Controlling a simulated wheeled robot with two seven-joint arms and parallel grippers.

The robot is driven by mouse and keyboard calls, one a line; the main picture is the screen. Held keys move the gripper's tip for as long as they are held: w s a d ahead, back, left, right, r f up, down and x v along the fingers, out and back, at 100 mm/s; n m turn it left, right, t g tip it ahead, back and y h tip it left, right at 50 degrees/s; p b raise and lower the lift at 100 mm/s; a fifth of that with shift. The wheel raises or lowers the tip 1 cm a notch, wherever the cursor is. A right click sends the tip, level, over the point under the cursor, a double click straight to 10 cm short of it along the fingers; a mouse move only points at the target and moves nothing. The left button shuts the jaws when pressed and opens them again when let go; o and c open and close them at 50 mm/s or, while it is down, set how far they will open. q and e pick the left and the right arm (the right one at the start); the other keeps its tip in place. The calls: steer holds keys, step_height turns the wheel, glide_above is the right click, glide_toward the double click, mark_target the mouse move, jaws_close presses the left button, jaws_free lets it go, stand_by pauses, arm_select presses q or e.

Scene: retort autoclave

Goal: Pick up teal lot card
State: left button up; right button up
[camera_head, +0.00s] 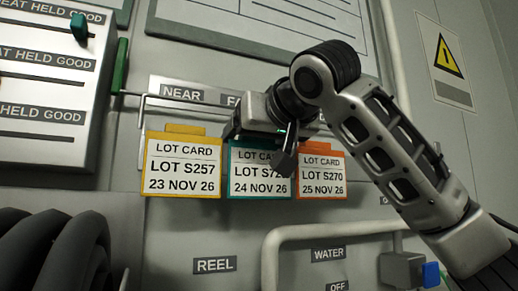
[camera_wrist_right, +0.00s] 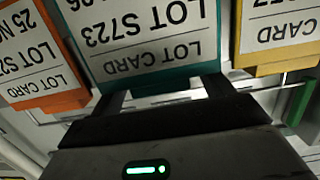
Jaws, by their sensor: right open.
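The teal lot card (camera_head: 257,190) hangs between two other cards on the grey wall panel; my gripper's right finger hides part of its lot number. It fills the upper middle of the right wrist view (camera_wrist_right: 150,40), upside down, reading LOT S723. My right gripper (camera_head: 258,148) is open at the card's top edge. In the right wrist view, its dark fingers (camera_wrist_right: 165,88) stand apart near the two sides of the card's teal top. I cannot tell whether they touch it. My left gripper is in neither view.
A yellow lot card (camera_head: 183,165) hangs close on the left and an orange one (camera_head: 320,172) close on the right. A thin metal rail (camera_head: 170,99) runs above the cards. A grey pipe (camera_head: 335,229) and black coiled hose (camera_head: 55,250) are lower down.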

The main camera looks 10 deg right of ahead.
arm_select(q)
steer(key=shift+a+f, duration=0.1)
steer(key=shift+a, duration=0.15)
arm_select(e)
steer(key=shift+w+a+f, duration=0.1)
steer(key=shift+w, duration=0.5)
steer(key=c, duration=1.1)
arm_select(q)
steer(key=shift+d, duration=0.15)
arm_select(e)
steer(key=shift+o, duration=0.2)
steer(key=shift+s, duration=0.1)
